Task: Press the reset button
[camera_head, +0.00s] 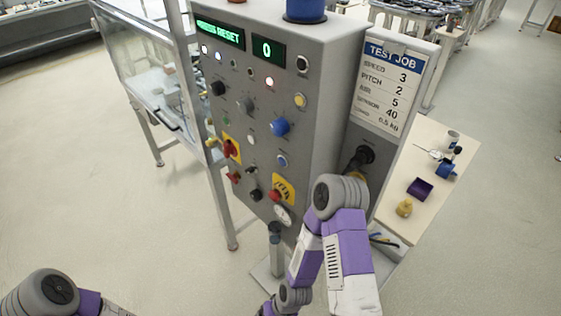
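The grey control cabinet (325,70) stands in the middle, with its panel facing front left. Its green display (219,32) ends in the word RESET, and a second display (267,49) reads 0. The panel carries a large blue knob or button (280,127), a smaller blue button (282,160), a yellow button (300,101) and a red button on a yellow plate (275,195). The small labels are unreadable, so I cannot tell which is the reset button. My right arm is bent in front of the cabinet's lower right. Both my grippers are outside the picture.
A sign headed TEST JOB (388,85) is on the cabinet's right side. A clear-walled enclosure (145,75) stands left. A pale table (433,165) at right bears a purple box (420,189) and a yellow item (404,208). The floor at left is clear.

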